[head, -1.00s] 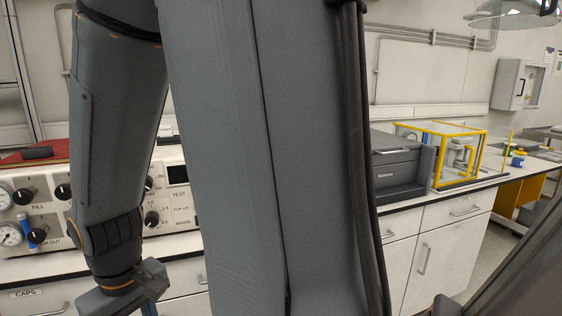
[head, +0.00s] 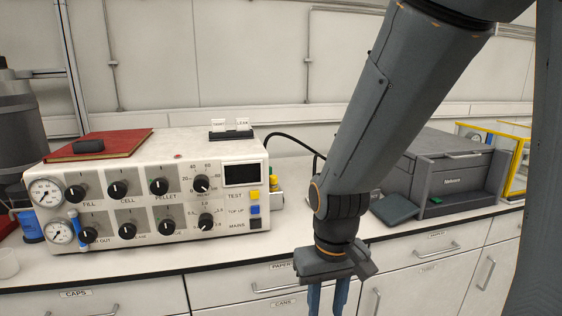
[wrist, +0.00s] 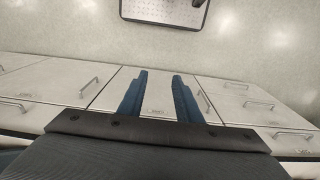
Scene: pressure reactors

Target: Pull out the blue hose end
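A small blue fitting (head: 73,223) stands upright on the lower left of the white control panel (head: 190,238), between a gauge and a black knob. It looks like the blue hose end; whether it is plugged in cannot be told at this size. My gripper (head: 328,300) hangs in front of the drawers, to the right of the panel and lower than the fitting. In the wrist view its two blue fingers (wrist: 160,76) are apart with nothing between them. The blue fitting is outside the wrist view.
Another blue item (head: 30,228) is at the panel's left side. A red book (head: 118,143) lies on top of the unit. A dark grey instrument (head: 450,180) stands to the right on the counter. White drawers (head: 420,255) lie below the counter.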

